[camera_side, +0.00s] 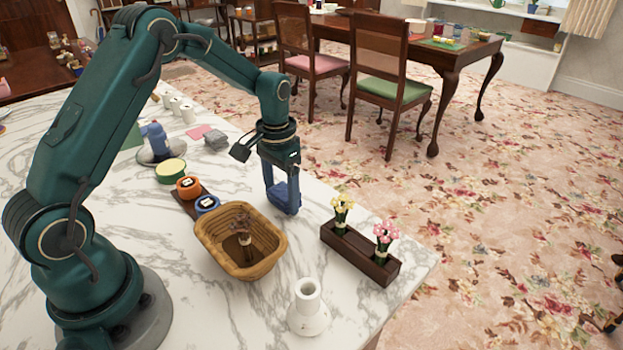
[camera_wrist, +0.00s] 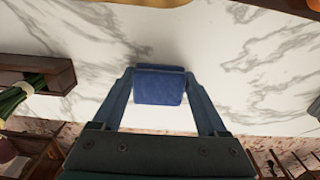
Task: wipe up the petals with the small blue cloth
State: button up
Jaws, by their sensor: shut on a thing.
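My gripper (camera_side: 283,190) points down over the marble table, near its far edge. It is shut on the small blue cloth (camera_side: 287,207), a folded dark blue pad. In the wrist view my gripper (camera_wrist: 160,76) has one finger on each side of the blue cloth (camera_wrist: 159,88). The cloth is low over the marble; I cannot tell whether it touches it. I can make out no loose petals on the table in either view.
A wicker basket (camera_side: 213,247) with dried flowers stands left of the cloth. A dark wooden holder (camera_side: 352,254) with yellow and pink flowers is to the right. A white vase (camera_side: 308,315) stands in front. Blue (camera_side: 207,205) and orange (camera_side: 188,187) rolls lie behind the basket.

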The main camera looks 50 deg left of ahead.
aim_at(297, 218)
jog(key=shift+d+f, duration=0.1)
jog(key=shift+d, duration=2.25)
notch_tip(297, 218, up, 8)
jog(key=shift+a, duration=0.1)
